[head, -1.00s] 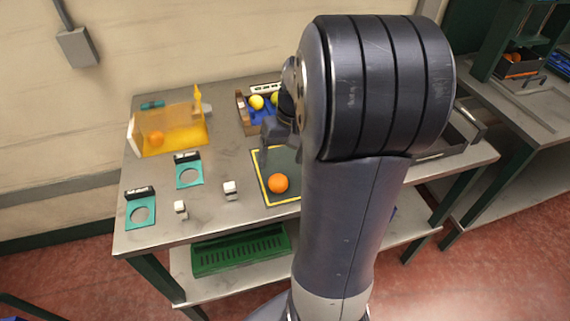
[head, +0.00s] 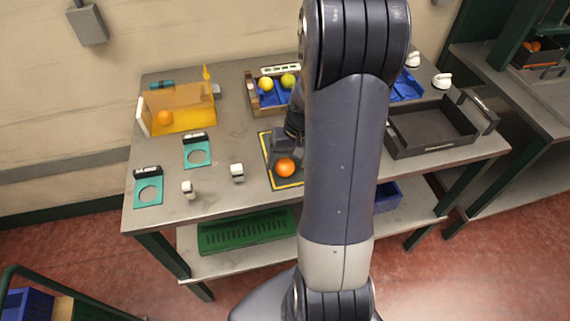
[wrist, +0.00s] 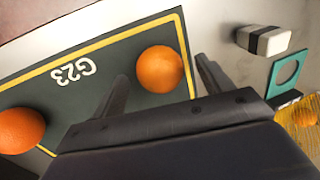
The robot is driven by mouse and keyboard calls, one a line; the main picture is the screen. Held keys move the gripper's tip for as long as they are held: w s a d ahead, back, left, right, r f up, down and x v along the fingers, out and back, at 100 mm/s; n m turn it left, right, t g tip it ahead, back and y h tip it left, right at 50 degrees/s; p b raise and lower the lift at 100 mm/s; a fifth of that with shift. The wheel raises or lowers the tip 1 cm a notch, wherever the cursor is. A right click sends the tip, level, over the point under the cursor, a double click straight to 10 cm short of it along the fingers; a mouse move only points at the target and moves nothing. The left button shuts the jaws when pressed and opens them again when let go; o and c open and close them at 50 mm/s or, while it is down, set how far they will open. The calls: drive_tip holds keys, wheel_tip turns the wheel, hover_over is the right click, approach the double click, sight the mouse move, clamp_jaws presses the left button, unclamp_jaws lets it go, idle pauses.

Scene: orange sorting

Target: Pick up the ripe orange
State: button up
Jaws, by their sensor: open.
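A round orange (head: 285,168) lies on the dark mat with a yellow border (head: 269,160). In the wrist view this orange (wrist: 160,72) shows in the gap between my fingertips, not gripped. My gripper (wrist: 162,70) is open over the mat; in the head view the arm partly hides it (head: 285,142). A second orange (wrist: 20,130) shows at the left edge of the wrist view; the arm hides it in the head view. A third orange (head: 165,118) is inside the amber see-through box (head: 190,116).
Two yellow-green fruits (head: 265,84) sit in a wooden crate (head: 253,94) at the back.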

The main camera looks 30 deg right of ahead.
drive_tip(key=shift+a+f, duration=0.1)
drive_tip(key=shift+f, duration=0.4)
drive_tip(key=shift+c, duration=0.4)
drive_tip(key=c, duration=1)
